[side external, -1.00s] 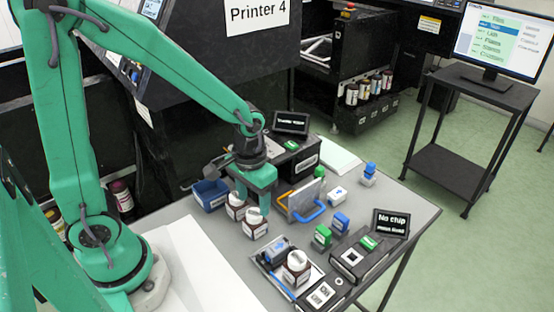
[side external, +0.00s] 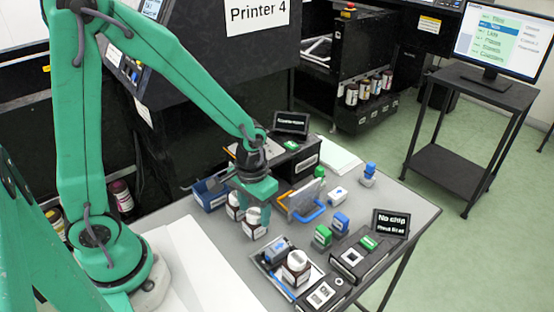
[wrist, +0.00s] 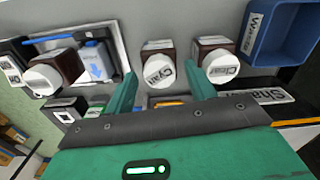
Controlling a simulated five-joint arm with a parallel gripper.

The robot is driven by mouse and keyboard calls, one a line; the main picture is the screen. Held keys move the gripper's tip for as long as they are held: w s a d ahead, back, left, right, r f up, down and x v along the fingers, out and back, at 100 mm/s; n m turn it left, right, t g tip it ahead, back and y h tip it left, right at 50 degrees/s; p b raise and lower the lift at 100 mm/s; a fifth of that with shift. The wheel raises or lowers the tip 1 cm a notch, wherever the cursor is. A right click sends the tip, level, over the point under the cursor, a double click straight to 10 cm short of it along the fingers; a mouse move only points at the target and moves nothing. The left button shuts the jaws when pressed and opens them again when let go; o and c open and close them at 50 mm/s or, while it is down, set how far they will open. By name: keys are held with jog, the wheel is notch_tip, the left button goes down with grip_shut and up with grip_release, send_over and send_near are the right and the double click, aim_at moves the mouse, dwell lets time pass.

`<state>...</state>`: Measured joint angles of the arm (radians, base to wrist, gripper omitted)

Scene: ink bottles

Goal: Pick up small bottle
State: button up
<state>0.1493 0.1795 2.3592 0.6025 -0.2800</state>
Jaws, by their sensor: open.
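My gripper (side external: 252,200) is open and low over the table, close to two small brown bottles with white caps. In the wrist view the gripper (wrist: 160,72) has its two green fingers apart. A bottle with "Cyan" on its cap (wrist: 159,70) shows in the gap between and beyond the fingertips. A bottle with "Clear" on its cap (wrist: 221,65) stands just right of the right finger. In the side view these bottles are the front one (side external: 254,223) and the rear one (side external: 235,206), partly hidden by the gripper.
A blue bin (side external: 210,198) stands left of the bottles, and also shows in the wrist view (wrist: 258,48). A metal tray (side external: 270,277) is at the front. A blue-handled holder (side external: 305,205), stamp-like blocks (side external: 322,237) and a "No chip" display (side external: 391,223) stand to the right.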

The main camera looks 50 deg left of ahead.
aim_at(254, 223)
jog(key=shift+s+f, duration=0.15)
jog(key=shift+f, duration=0.65)
jog(key=shift+s+f, duration=0.1)
jog(key=shift+f, duration=1.6)
jog(key=c, duration=0.8)
